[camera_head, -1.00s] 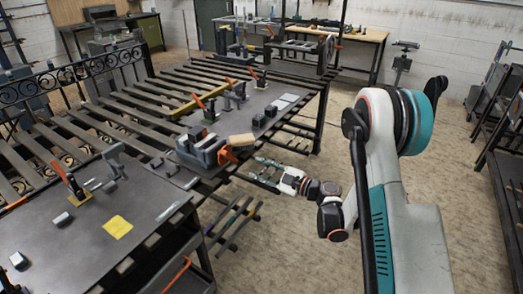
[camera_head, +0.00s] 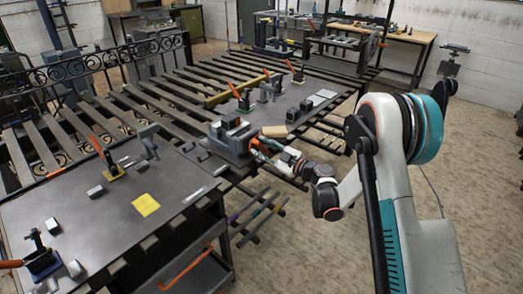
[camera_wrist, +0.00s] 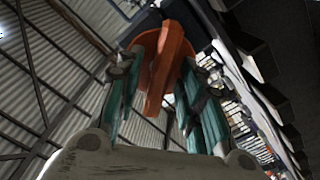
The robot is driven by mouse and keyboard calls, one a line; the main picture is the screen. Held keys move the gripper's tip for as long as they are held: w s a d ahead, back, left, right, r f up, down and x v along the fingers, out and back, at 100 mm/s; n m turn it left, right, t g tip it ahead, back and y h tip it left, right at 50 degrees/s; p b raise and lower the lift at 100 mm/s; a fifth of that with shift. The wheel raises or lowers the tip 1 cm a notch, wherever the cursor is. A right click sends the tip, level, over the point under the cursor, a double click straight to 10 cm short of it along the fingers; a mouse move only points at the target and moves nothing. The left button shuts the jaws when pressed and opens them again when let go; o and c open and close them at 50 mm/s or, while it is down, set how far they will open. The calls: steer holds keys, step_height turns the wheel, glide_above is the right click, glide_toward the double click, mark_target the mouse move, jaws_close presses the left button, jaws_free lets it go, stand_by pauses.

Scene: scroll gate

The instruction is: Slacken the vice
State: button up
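The grey vice (camera_head: 232,137) stands at the near edge of the slatted bench, with its orange handle (camera_head: 255,146) on the right side. My gripper (camera_head: 262,149) is at this handle in the head view and partly hides it. In the wrist view the orange handle (camera_wrist: 165,62) lies between the two teal fingers of my gripper (camera_wrist: 157,75). The fingers stand apart on either side of it, with gaps showing. Whether either finger touches the handle is not clear. The vice jaws are too small to judge.
A wooden block (camera_head: 274,131) lies just right of the vice. Orange-handled clamps (camera_head: 244,99) and grey blocks stand behind it. A dark table (camera_head: 100,225) with a yellow square (camera_head: 146,205) is at the left. Open floor (camera_head: 300,235) lies in front of the bench.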

steer(key=shift+w+a, duration=0.3)
steer(key=shift+a, duration=0.1)
jaws_close()
steer(key=shift+n, duration=0.4)
